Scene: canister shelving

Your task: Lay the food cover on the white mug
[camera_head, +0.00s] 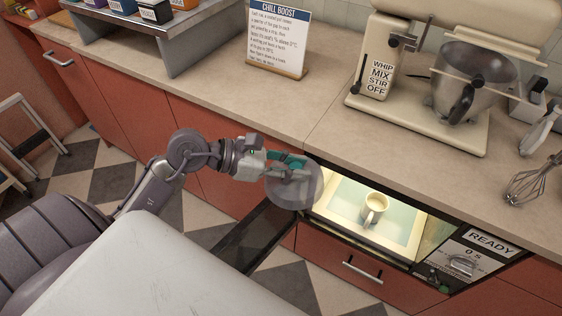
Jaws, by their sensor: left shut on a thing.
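My left gripper (287,163) is shut on the clear, round food cover (306,192) and holds it in the air, just left of the lit appliance opening. The cover is see-through, so its exact edge is hard to make out. The white mug (376,203) stands upright inside the open, lit appliance (428,244), apart from the cover and to its right. The mug's handle points toward the front, and nothing covers its top. My right gripper is not in view.
The appliance's dark door (250,238) hangs open below my left gripper. Its panel reads READY (490,243). A stand mixer (435,65), a whisk (528,187) and a CHILL BOOST sign (277,38) stand or lie on the counter (240,98), which is clear in the middle.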

